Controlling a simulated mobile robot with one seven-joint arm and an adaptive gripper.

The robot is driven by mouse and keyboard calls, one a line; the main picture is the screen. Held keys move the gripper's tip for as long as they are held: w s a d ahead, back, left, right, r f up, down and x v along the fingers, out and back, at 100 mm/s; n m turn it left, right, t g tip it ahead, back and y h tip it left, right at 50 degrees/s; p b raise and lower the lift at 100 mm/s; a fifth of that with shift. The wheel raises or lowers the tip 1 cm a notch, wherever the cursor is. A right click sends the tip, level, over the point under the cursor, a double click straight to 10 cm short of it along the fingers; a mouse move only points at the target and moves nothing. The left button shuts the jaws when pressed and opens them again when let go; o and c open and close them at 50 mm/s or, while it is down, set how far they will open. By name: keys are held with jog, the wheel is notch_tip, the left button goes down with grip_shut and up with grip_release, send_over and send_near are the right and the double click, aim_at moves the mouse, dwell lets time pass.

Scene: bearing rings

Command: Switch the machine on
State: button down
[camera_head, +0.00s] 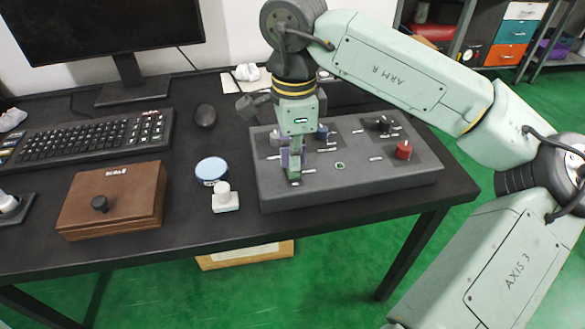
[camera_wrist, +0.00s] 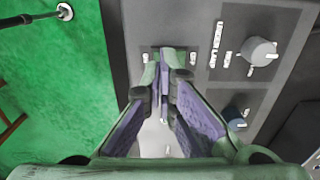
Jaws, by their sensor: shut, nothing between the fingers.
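The machine's grey control panel (camera_head: 350,182) lies on the black desk, with a grey knob (camera_head: 275,138), a blue knob (camera_head: 321,132), a black knob (camera_head: 384,124), a red knob (camera_head: 403,150) and a small green part (camera_head: 339,165) on top. My gripper (camera_head: 294,178) points down over its front left part, shut and empty. In the wrist view the fingertips (camera_wrist: 165,58) meet over a dark plate with small white marks beside them. They hide what lies under them; I cannot tell if they touch it. The grey knob (camera_wrist: 260,50) and blue knob (camera_wrist: 235,115) are to their right.
Left of the panel are a blue-topped round tin (camera_head: 211,170), a white block with a knob (camera_head: 225,199) and a brown box (camera_head: 112,200) marked SCALE. A mouse (camera_head: 205,116), keyboard (camera_head: 85,138) and monitor (camera_head: 100,25) stand farther back. The desk's front edge is close.

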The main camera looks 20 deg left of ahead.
aim_at(293, 175)
jog(key=shift+f+b, duration=1)
jog(key=shift+f, duration=0.15)
dwell(0.6)
jog(key=shift+r, duration=0.15)
jog(key=shift+r+p, duration=2.35)
jog(key=shift+r, duration=1.1)
jog(key=shift+s+f, duration=0.1)
